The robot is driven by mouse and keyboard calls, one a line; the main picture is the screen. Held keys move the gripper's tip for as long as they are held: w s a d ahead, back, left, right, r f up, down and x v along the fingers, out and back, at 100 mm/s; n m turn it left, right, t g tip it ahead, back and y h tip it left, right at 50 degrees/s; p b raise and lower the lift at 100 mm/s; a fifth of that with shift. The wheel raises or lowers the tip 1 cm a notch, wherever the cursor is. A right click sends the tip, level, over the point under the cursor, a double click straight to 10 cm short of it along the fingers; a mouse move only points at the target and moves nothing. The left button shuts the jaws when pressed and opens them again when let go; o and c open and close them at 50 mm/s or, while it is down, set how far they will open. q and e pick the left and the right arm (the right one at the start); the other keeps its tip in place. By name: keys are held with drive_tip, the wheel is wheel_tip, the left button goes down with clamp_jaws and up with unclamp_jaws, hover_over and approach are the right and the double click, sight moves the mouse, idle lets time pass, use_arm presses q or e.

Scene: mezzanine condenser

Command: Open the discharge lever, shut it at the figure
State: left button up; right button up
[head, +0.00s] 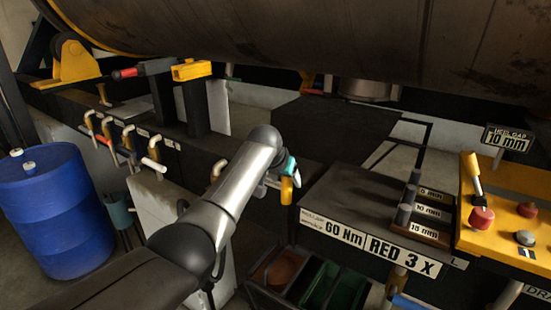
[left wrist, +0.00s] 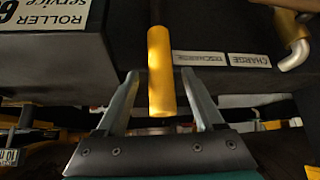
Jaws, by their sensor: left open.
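A yellow lever grip (left wrist: 160,70) on a thin rod stands between the two fingers of my left gripper (left wrist: 160,92). The fingers are spread with a gap on each side of the grip. Small plates on the dark beam beside it include one reading CHARGE (left wrist: 248,60); the plate nearest the grip is hard to read. In the head view the yellow grip (head: 287,190) shows just below my left gripper (head: 292,178), partly hidden by it. No scale or dial beside the lever is clear. My right gripper is not in view.
Another yellow-gripped bent pipe (left wrist: 290,28) is close by. Signs read 60 Nm (head: 345,233), RED 3 X (head: 403,255) and 10 mm (head: 508,140). A yellow control box (head: 480,235) is at right, bins (head: 330,285) below, a blue drum (head: 55,215) left and a big roller (head: 330,35) overhead.

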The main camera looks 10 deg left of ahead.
use_arm(q)
drive_tip(key=v, duration=1.1)
drive_tip(key=shift+s+r, duration=0.25)
drive_tip(key=shift+r, duration=0.05)
idle(0.7)
